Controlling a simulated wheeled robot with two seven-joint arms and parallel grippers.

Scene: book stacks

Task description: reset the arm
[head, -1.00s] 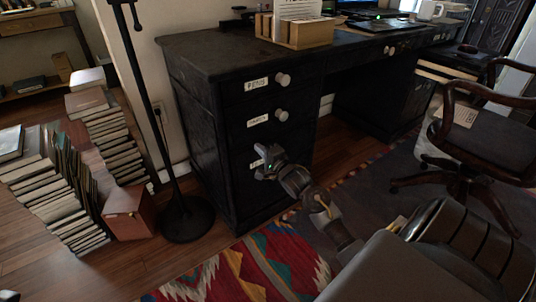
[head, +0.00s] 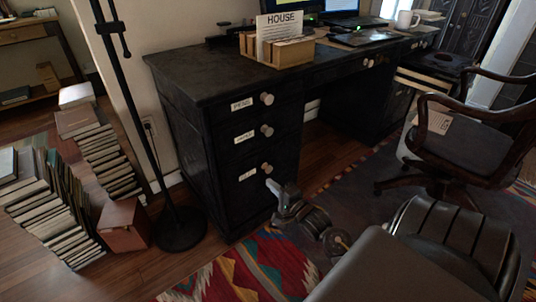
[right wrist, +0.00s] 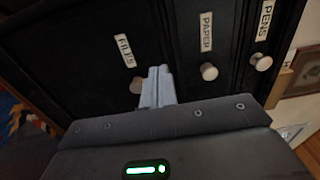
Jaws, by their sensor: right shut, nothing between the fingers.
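My right gripper (head: 274,186) is in front of the dark desk's lower drawers in the head view, just below and right of the bottom knob (head: 267,168). It also shows in the right wrist view (right wrist: 157,72), with its fingers together and nothing between them. All three drawers look closed. My left gripper is not in view.
The desk (head: 205,75) carries a wooden organizer (head: 275,50), screens and a mug (head: 407,19). A lamp stand (head: 178,230) and stacked books (head: 60,215) stand at left. A wooden chair (head: 460,140) is at right. A patterned rug (head: 250,270) lies below.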

